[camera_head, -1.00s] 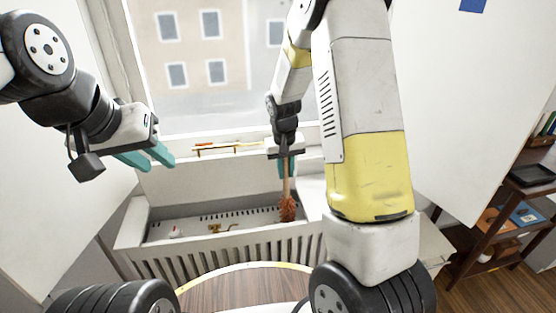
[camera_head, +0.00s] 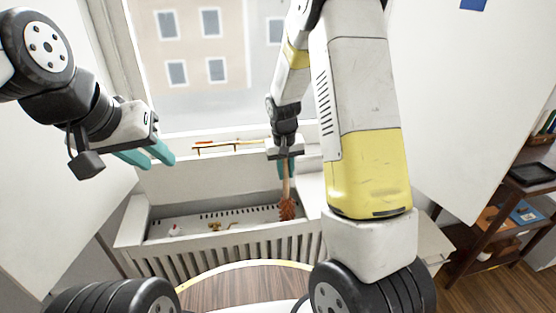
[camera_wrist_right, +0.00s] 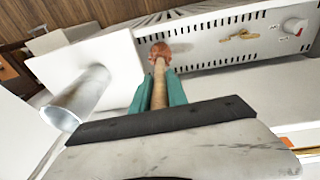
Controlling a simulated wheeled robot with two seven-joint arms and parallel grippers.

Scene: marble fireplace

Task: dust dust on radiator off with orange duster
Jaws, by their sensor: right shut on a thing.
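The orange duster (camera_head: 287,209) has a wooden handle and a fluffy orange-brown head. My right gripper (camera_head: 286,168) is shut on its handle, with the head hanging down over the right part of the radiator (camera_head: 190,262). In the right wrist view the duster's head (camera_wrist_right: 160,50) lies at the slotted radiator top (camera_wrist_right: 205,48); whether it touches cannot be told. I cannot make out dust on the radiator. My left gripper (camera_head: 160,156) is empty, its teal fingers apart, left of the window and above the radiator.
A small brass item (camera_head: 215,226) and a white-and-red knob (camera_head: 175,230) are on the radiator's left side. A narrow sill with a small stand (camera_head: 220,147) runs under the window. Dark shelves (camera_head: 500,225) stand right.

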